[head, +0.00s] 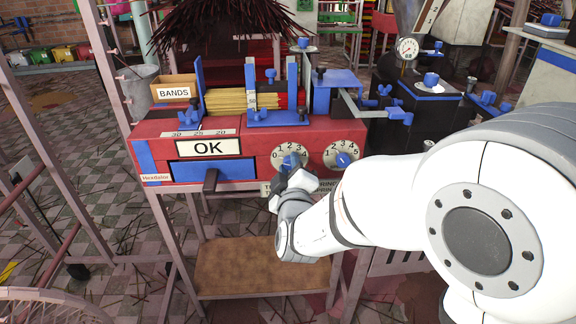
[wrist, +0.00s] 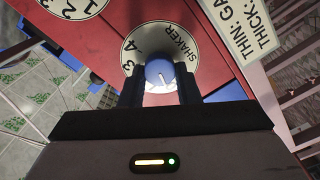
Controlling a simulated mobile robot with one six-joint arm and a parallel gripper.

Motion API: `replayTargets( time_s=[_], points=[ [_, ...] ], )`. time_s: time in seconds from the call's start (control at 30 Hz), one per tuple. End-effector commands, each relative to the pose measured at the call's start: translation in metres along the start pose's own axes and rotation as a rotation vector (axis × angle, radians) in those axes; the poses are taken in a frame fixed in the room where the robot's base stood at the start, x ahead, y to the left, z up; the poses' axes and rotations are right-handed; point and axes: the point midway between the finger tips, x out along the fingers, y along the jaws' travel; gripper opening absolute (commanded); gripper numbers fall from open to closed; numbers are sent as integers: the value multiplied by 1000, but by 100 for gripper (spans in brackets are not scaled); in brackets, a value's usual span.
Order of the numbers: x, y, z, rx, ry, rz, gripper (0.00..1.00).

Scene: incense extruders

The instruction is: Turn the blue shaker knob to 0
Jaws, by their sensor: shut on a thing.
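The blue shaker knob (wrist: 160,72) sits at the middle of a round white dial (wrist: 131,55) marked SHAKER, with a few numbers showing. In the wrist view my gripper (wrist: 160,88) is shut on the knob, one dark finger on each side. A short pale mark shows on the knob's face, but I cannot tell which number it points to. In the head view my gripper (head: 289,168) is at the left of two dials on the red machine's front, and its fingers partly cover that blue knob (head: 289,160).
A second dial with a blue knob (head: 343,159) is close on the right. A brown shelf (head: 250,270) lies below.

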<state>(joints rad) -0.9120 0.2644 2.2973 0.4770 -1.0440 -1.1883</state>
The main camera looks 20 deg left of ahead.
Motion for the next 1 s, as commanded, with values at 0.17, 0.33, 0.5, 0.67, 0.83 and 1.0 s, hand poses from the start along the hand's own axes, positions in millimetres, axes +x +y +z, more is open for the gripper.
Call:
replayTargets(
  time_s=[0.17, 0.33, 0.5, 0.67, 0.83, 1.0],
  points=[
    [0, -2, -3, -12, 9, -4, 7],
    [0, -2, -3, -11, 9, -4, 7],
    [0, -2, -3, -11, 9, -5, 35],
    [0, -1, -2, -9, 5, -3, 48],
    [0, -1, -1, -9, 3, -2, 51],
    [-4, 0, -1, -8, 2, -2, 51]
  ],
)
